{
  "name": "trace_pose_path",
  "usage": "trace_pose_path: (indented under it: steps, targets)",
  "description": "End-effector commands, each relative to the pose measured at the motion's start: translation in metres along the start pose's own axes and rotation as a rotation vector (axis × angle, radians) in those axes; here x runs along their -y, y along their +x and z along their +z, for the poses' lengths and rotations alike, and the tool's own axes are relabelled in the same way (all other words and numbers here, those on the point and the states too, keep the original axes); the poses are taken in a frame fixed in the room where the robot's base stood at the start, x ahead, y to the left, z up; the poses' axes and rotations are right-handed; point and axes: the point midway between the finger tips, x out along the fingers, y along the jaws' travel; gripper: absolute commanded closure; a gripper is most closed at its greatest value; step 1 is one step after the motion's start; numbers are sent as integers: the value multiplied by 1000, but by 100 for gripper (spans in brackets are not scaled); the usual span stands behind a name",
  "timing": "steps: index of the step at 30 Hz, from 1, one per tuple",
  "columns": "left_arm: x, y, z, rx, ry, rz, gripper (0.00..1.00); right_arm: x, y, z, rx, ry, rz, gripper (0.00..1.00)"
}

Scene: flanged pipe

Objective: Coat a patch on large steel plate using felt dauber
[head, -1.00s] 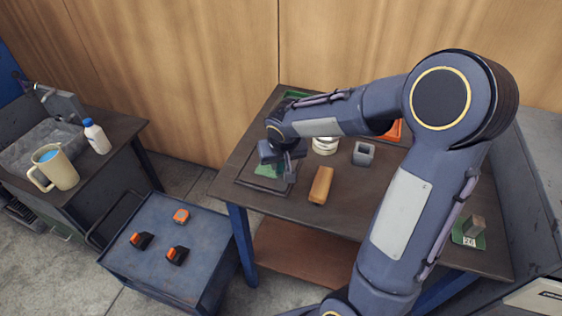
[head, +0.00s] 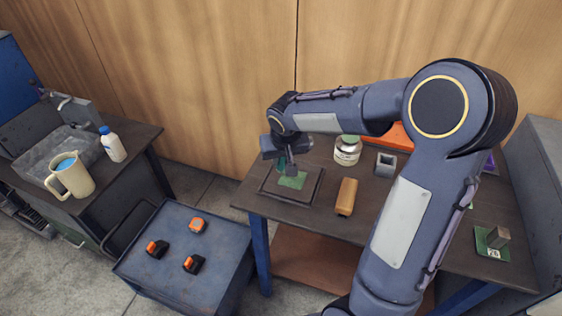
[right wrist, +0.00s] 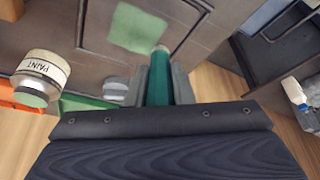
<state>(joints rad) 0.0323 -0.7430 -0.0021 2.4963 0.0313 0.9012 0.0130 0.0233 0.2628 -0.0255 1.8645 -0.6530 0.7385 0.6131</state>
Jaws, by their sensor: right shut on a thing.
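The large steel plate (head: 311,189) is dark and lies flat near the left end of the workbench. A green patch (head: 292,180) covers its middle. In the right wrist view the plate (right wrist: 93,27) and the patch (right wrist: 137,28) show at the top. My right gripper (head: 288,168) is above the plate's back part. It is shut on the felt dauber (right wrist: 159,78), whose green handle shows between the fingers. The dauber's end points toward the plate beside the patch; I cannot tell whether it touches. My left gripper is not in view.
A paint can (head: 347,151) stands right of the plate. An orange-brown block (head: 346,197), a grey hollow block (head: 386,163) and an orange tray (head: 398,138) are on the bench. A blue cart (head: 190,250) stands at left front. A jug (head: 72,176) and bottle (head: 113,145) stand on the left bench.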

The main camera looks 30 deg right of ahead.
Motion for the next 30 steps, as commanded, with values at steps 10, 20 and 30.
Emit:
trace_pose_path:
  steps: [10, 20, 30]
  targets:
    - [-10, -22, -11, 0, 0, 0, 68, -3, -32, -16, -1, -2, -1, 100]
    - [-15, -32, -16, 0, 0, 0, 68, -5, -47, -24, -1, -2, -2, 100]
    - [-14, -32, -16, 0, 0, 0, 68, -5, -46, -24, -1, -2, -2, 100]
